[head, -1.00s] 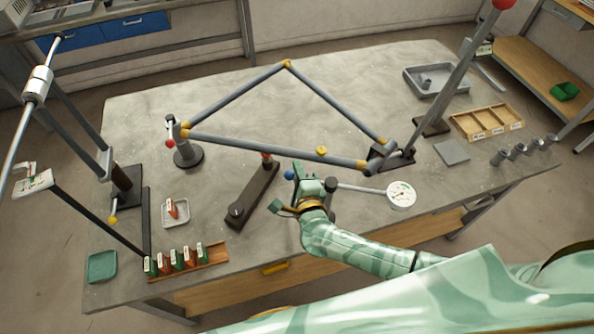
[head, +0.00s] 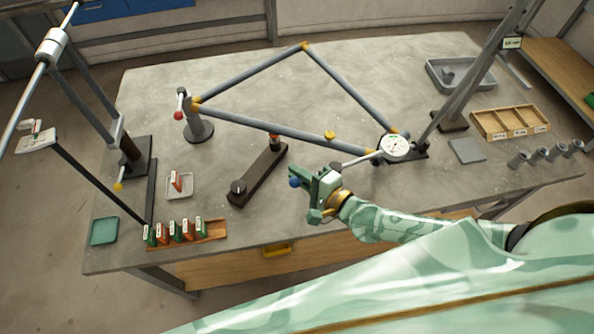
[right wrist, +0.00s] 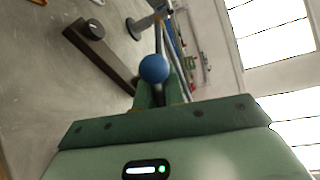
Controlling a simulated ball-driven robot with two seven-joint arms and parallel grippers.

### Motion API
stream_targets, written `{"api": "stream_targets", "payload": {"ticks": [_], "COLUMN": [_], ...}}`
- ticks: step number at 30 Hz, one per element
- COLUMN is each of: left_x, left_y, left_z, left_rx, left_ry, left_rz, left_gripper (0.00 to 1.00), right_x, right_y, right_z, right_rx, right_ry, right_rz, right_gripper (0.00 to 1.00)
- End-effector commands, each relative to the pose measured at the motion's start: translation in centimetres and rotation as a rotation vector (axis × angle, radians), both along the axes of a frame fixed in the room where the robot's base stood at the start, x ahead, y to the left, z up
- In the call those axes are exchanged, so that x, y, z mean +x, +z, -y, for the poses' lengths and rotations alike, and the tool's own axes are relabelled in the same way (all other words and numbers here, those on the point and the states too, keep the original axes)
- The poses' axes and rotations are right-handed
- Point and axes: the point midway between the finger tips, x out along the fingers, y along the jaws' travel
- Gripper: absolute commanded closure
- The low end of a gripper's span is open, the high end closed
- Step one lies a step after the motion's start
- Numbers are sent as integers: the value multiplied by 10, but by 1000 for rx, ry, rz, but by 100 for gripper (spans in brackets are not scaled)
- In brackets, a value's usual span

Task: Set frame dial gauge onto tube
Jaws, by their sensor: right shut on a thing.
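The dial gauge (head: 395,148) has a round white face and a thin rod leading back to my right gripper (head: 312,187). The gripper is shut on the gauge's handle; a blue ball end (head: 295,182) sticks out of the jaws, and also shows between the fingers (right wrist: 158,95) in the right wrist view. The frame is a triangle of grey tubes with yellow joints; its near tube (head: 260,129) carries a yellow piece (head: 330,135). The dial overlaps the frame's right corner in the head view; whether it touches is unclear. My left gripper is out of view.
A dark bar fixture (head: 258,175) lies left of my right gripper. A round stand (head: 198,128) is at the frame's left corner. A rack of tags (head: 215,230), a grey tray (head: 460,75) and a wooden divided box (head: 510,121) sit on the table. A slanted post rises at right.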

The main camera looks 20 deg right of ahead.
Motion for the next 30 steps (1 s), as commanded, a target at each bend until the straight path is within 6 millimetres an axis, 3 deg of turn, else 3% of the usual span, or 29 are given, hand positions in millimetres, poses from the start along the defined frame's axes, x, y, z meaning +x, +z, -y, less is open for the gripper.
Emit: {"api": "stream_targets", "payload": {"ticks": [3, 9, 27, 28, 30], "left_x": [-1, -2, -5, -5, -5], "left_y": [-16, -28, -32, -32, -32], "left_z": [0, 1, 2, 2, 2], "left_rx": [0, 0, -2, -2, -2], "left_ry": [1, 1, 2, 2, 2], "left_rz": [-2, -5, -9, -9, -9], "left_gripper": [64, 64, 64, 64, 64], "right_x": [-6, -13, -17, -17, -17], "right_y": [-6, -4, -2, -2, -2], "right_z": [1, 0, -1, -1, -1], "right_rx": [-4, -3, -3, -3, -3], "right_ry": [68, 143, 180, 180, 180], "right_rz": [-1, -3, -4, -4, -3], "right_gripper": [100, 100, 100, 81, 67]}}
